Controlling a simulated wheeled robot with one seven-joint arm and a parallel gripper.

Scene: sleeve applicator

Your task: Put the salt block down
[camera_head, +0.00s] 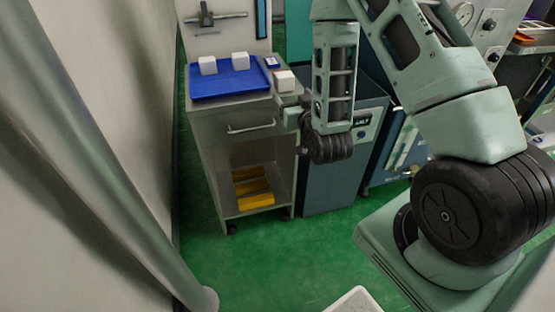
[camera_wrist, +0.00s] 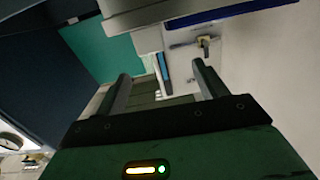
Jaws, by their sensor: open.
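Three white blocks show in the head view. Two, a left one (camera_head: 207,65) and a right one (camera_head: 240,60), sit on the blue tray (camera_head: 222,91) on top of the grey cart (camera_head: 207,125). The third white block (camera_head: 284,81) is at the cart top's right edge, beside the tray; whether it rests fully on the top is hard to tell. I cannot tell which is the salt block. My gripper (camera_wrist: 161,72) is open in the wrist view, with nothing between its fingers. In the head view it is just below the third block, mostly hidden by my wrist.
A small blue-and-white item (camera_head: 272,62) lies by the tray. The cart's back panel carries a metal fixture (camera_head: 207,16). A dark cabinet (camera_head: 335,180) stands close on the right. Green floor (camera_head: 270,255) is clear in front.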

